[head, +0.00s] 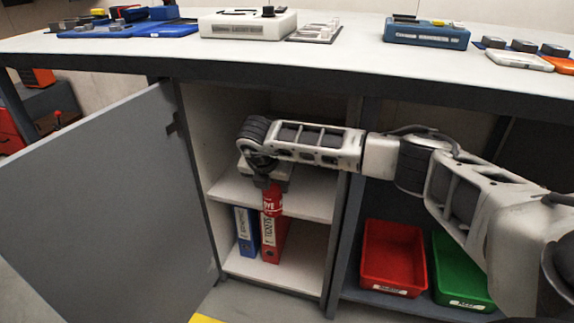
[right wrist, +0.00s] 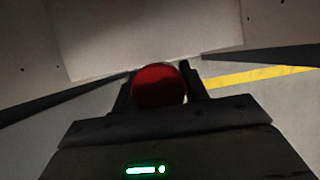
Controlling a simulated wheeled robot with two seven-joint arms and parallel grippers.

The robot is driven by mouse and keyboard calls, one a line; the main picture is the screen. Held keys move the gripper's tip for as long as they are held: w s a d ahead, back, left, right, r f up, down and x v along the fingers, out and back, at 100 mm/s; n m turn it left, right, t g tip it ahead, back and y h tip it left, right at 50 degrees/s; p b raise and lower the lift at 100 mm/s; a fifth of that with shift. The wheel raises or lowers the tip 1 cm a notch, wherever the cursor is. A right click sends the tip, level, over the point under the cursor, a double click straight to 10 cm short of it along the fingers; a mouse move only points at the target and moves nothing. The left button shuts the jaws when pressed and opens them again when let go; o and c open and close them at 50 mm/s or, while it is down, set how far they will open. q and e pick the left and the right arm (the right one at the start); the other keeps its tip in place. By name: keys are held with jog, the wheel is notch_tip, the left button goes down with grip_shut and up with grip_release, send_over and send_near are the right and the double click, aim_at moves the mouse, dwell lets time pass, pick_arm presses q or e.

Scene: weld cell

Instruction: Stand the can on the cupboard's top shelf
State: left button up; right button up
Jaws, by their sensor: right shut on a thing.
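The red can (head: 272,203) with white lettering hangs upright under my right gripper (head: 268,184), whose jaws are shut on it. In the right wrist view the can (right wrist: 160,86) is a dark red disc between the fingers of my right gripper (right wrist: 158,92). The cupboard's shelf (head: 312,203) is a pale board across the open cupboard. The can overlaps the shelf's front edge in the head view; I cannot tell whether it touches the shelf. My right wrist hides part of the upper compartment. My left gripper is not in view.
The grey cupboard door (head: 120,200) stands open at left. Below the shelf stand a blue binder (head: 245,232) and a red binder (head: 273,238). A red bin (head: 393,258) and a green bin (head: 458,270) sit right of the cupboard. The bench top (head: 330,48) overhangs it.

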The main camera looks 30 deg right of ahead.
jog(key=w+d+b, duration=0.1)
jog(key=w+d, duration=0.1)
jog(key=w+d+f+b, duration=0.1)
jog(key=w+d+b, duration=0.1)
jog(key=w+d, duration=0.1)
jog(key=w+d+b, duration=0.1)
jog(key=w+d, duration=0.1)
jog(key=d, duration=0.1)
jog(key=shift+w+d+f, duration=0.15)
jog(key=shift+w+d, duration=0.05)
jog(key=shift+d, duration=0.05)
jog(key=shift+f, duration=0.1)
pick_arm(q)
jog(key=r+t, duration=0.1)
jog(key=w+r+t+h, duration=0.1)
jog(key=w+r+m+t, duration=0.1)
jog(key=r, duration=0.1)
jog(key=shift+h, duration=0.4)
pick_arm(e)
jog(key=o, duration=1.2)
jog(key=shift+f, duration=0.1)
